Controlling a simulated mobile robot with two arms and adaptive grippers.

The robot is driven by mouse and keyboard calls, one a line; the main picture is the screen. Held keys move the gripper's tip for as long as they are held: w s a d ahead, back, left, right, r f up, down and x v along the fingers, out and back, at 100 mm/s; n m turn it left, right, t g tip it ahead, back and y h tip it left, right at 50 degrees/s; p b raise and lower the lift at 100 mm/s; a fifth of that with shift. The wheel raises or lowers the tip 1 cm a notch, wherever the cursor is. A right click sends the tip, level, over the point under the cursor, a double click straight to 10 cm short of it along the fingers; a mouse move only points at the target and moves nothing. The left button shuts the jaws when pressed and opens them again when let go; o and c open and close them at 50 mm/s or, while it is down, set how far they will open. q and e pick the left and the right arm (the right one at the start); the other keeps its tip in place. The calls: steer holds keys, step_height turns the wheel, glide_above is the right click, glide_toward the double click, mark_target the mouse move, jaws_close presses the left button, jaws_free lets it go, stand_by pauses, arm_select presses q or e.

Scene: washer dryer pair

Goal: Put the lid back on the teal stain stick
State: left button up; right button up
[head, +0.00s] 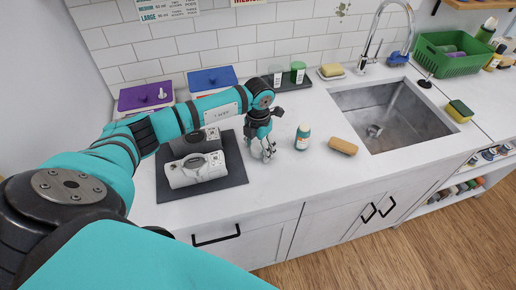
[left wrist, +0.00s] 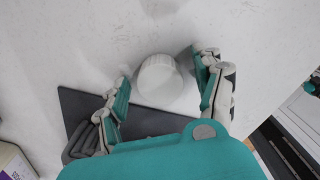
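My left gripper (head: 264,150) points down at the counter, right of the dark mat. In the left wrist view its fingers (left wrist: 165,70) are spread, with a round white ribbed lid (left wrist: 159,80) between them. The lid rests on the counter, with a gap to the fingers on both sides. In the head view the lid is hard to tell from the fingers. A small upright teal container with a white label (head: 303,137) stands right of the gripper. Two short sticks, one grey (head: 275,75) and one green (head: 297,73), stand on a dark tray behind. My right gripper is not in view.
The dark mat (head: 235,162) holds two grey-and-white devices (head: 197,169) close left of the gripper. A brown oval brush or sponge (head: 343,146) lies right of the teal container, before the sink (head: 385,120). Purple and blue boxes stand at the back left. The counter's front is clear.

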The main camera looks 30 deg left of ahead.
mark_target(258, 146)
arm_select(q)
steer(key=c, duration=0.7)
steer(key=shift+r, duration=0.2)
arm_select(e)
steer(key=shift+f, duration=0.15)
arm_select(q)
steer(key=shift+r+b, duration=0.25)
steer(key=shift+b, duration=0.15)
step_height(258, 146, up, 2)
steer(key=shift+r+b, duration=0.1)
steer(key=shift+b, duration=0.65)
steer(key=s+d+b, duration=0.1)
steer(key=s+d, duration=0.1)
steer(key=s, duration=0.2)
steer(key=s+d+r+b, duration=0.1)
steer(key=s+d+b, duration=0.1)
steer(key=s+d, duration=0.1)
steer(key=s+d+b, duration=0.1)
steer(key=s+d, duration=0.2)
steer(key=s, duration=0.2)
steer(key=shift+d+r, duration=0.2)
steer(key=shift+r, duration=0.1)
steer(key=shift+s+d+r+b, duration=0.2)
steer(key=shift+s+d+b, duration=0.2)
steer(key=shift+s, duration=0.2)
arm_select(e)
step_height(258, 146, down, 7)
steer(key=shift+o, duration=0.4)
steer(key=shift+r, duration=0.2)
